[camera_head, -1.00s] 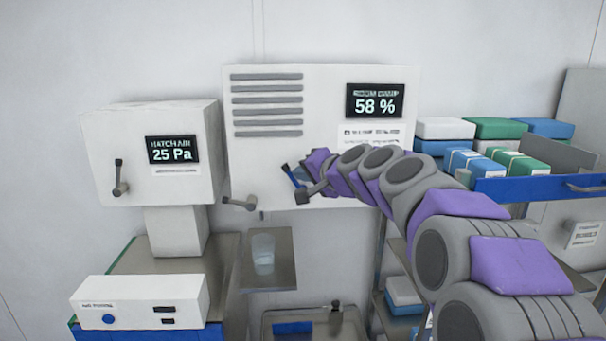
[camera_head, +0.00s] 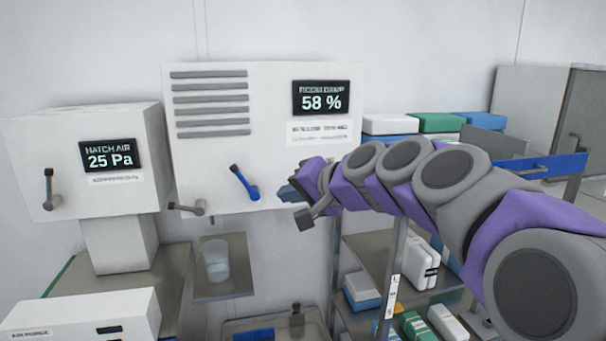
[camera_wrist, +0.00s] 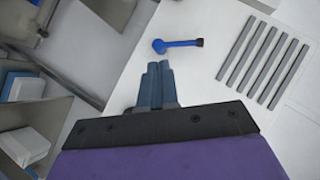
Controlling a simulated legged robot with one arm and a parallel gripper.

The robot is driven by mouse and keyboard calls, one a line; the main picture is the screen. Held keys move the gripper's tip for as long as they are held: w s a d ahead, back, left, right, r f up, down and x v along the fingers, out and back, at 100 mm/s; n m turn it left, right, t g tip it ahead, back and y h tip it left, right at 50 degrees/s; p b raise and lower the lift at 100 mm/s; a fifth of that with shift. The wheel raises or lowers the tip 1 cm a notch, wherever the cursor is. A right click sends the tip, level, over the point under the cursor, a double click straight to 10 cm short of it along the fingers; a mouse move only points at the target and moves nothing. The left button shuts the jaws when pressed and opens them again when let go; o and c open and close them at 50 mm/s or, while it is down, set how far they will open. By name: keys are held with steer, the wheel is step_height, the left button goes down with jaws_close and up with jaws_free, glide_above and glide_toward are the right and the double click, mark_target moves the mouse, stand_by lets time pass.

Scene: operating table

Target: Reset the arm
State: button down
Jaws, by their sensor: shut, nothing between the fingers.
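My arm, grey and purple, reaches in from the right in the head view. My gripper (camera_head: 290,193) is in front of the lower right part of the white wall panel reading 58 % (camera_head: 268,130). In the wrist view its two blue-grey fingers (camera_wrist: 158,68) are together, with nothing between them. A blue lever with a dark tip (camera_head: 244,183) sits on the panel, left of my gripper and apart from it. The lever also shows just beyond the fingertips in the wrist view (camera_wrist: 178,45).
A white box reading 25 Pa (camera_head: 85,165) with a grey lever stands left. A clear cup (camera_head: 216,258) rests on a small metal shelf (camera_head: 225,290) below the panel. Shelves with packs (camera_head: 437,122) and a blue-fronted drawer (camera_head: 545,168) are right, near my arm.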

steer(key=s+d+f+n+g+h+b, duration=0.1)
steer(key=s+d+f+g+h+b, duration=0.2)
steer(key=s+f, duration=1)
steer(key=s+d+f+g+h+b, duration=0.3)
steer(key=s+d+f, duration=0.6)
steer(key=s+f, duration=0.4)
steer(key=s+d+f+n+g+h+b, duration=0.1)
steer(key=s+d+f+g+h+b, duration=0.2)
steer(key=s+f, duration=1)
steer(key=d+f+g+b, duration=0.1)
steer(key=d+f+b, duration=0.2)
steer(key=d+f, duration=0.1)
steer(key=shift+s+f+n+g+h+b, duration=0.25)
steer(key=shift+f+n+g+h+b, duration=0.05)
steer(key=shift+f+g+b, duration=0.1)
